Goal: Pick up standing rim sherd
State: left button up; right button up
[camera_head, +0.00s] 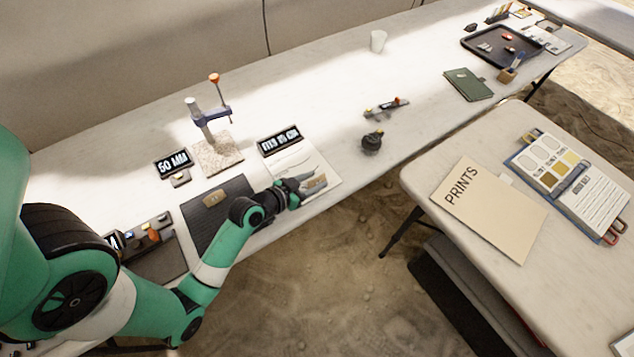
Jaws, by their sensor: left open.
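My left gripper (304,184) is open at the front edge of the long table, over a white board (293,160) with a black printed sign (280,141). A small tan-brown piece (316,182), possibly the rim sherd, shows right at the fingertips. The fingers partly cover it, and I cannot tell whether they touch it or whether it stands upright. Another small tan piece (212,198) lies on the dark mat (232,188) left of the gripper. My right gripper is out of view.
A dark round pot (372,142) and a scale bar (386,107) lie right of the board. A side table with a "PRINTS" folder (487,210) stands across a gap.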

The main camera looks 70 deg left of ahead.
aim_at(320, 177)
pick_arm(q)
jog(key=b+x, duration=0.2)
jog(key=x, duration=0.2)
jog(key=shift+w+a+f, duration=0.15)
jog(key=shift+w, duration=0.05)
jog(key=shift+w+a, duration=0.1)
jog(key=shift+w, duration=0.2)
jog(key=shift+c, duration=0.4)
grip_shut()
